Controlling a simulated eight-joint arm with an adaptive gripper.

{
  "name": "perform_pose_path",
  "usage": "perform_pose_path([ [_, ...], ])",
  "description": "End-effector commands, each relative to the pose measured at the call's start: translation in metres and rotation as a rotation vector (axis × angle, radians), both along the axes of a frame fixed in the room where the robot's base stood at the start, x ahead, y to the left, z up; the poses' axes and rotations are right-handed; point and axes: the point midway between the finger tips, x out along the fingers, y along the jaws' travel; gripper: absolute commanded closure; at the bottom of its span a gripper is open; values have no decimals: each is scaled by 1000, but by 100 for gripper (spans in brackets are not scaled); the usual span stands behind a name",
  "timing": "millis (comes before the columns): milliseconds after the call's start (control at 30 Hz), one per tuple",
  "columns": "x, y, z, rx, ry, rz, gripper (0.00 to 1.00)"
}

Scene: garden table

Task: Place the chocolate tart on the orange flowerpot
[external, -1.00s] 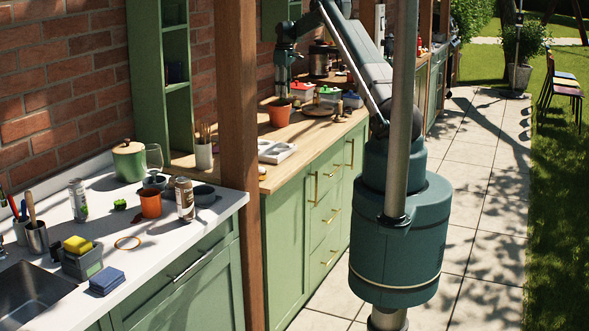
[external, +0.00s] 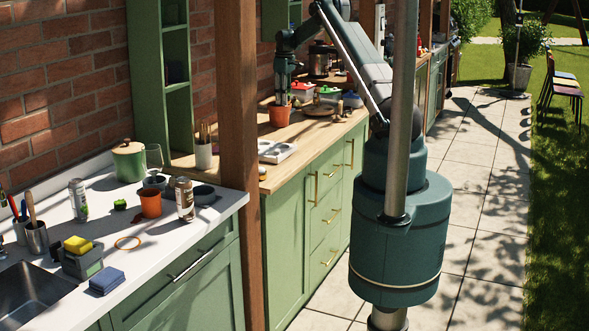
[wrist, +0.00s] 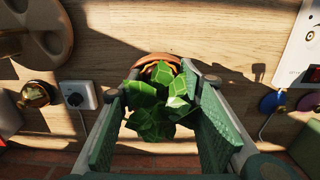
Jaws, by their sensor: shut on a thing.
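An orange flowerpot (external: 281,116) stands on the wooden counter, directly below my gripper (external: 282,97). In the wrist view an orange-brown curved rim (wrist: 158,64) shows between and just beyond the fingertips, likely this pot's. A leafy green plant (wrist: 155,108) fills the space between the two green fingers, and my gripper (wrist: 160,88) is shut on it, as far as I can see. The leaves hide the inside of the pot. Another orange pot (external: 150,204) stands on the white counter at the left. I cannot make out a chocolate tart in either view.
A white tray (external: 277,151) and a cup of brushes (external: 203,148) stand left of the pot. Red and green-lidded containers (external: 303,91) stand close behind it to the right. A wooden post (external: 238,150) rises in front. The counter's front strip is fairly clear.

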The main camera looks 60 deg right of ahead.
Motion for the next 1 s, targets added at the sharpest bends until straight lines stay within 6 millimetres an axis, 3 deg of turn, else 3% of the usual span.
perform_pose_path([
  [633,0,0,-13,1,0,0,78],
  [667,0,0,-14,1,0,0,64],
  [767,0,1,-14,1,0,0,51],
  [1000,0,0,-13,0,0,0,51],
])
